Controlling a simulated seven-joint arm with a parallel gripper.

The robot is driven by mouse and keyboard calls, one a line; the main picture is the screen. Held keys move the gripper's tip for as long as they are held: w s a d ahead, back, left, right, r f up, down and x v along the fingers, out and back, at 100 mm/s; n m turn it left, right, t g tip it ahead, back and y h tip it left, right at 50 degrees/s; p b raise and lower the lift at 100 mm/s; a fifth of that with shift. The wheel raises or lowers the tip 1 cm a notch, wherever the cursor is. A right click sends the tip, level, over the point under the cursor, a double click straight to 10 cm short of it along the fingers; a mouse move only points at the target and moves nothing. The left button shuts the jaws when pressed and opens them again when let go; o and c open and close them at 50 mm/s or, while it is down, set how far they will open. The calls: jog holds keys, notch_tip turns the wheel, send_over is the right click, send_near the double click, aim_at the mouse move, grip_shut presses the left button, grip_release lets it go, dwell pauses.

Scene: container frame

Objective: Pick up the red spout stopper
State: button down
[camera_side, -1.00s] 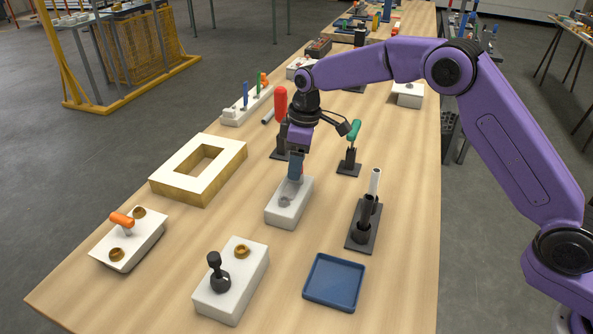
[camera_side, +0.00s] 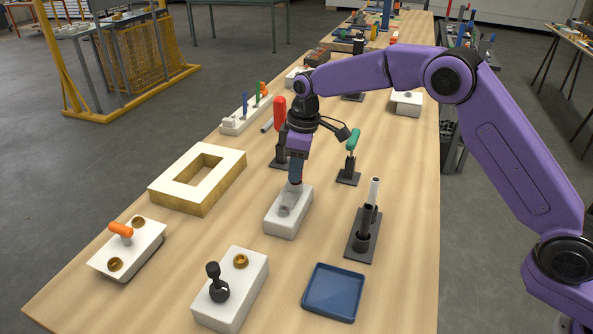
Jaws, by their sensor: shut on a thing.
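My gripper (camera_side: 296,182) points down at the far end of a white block (camera_side: 283,222) in the middle of the table. Its blue fingers are shut, and a small bit of red shows at their tips. This looks like the red spout stopper (camera_side: 299,183), mostly hidden by the fingers. I cannot tell whether the stopper still touches the block. A grey round socket (camera_side: 284,211) shows on the block's top, just in front of the fingers.
A white-topped frame (camera_side: 165,186) stands left. White blocks with an orange-handled piece (camera_side: 121,230) and a black knob (camera_side: 213,270) stand in front. A blue tray (camera_side: 333,292) lies front right. A dark stand (camera_side: 362,240), green-handled tool (camera_side: 353,140) and red-handled tool (camera_side: 279,113) stand close by.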

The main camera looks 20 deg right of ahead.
notch_tip(320, 180, up, 2)
jog(key=shift+r, duration=0.25)
jog(key=s+d+r, duration=0.2)
jog(key=s+r, duration=0.4)
jog(key=r, duration=0.1)
jog(key=s+d+r, duration=0.3)
jog(key=s+r, duration=0.3)
jog(key=r, duration=0.1)
jog(key=shift+s+d+r, duration=0.3)
jog(key=shift+s+d, duration=0.05)
jog(key=shift+s, duration=0.05)
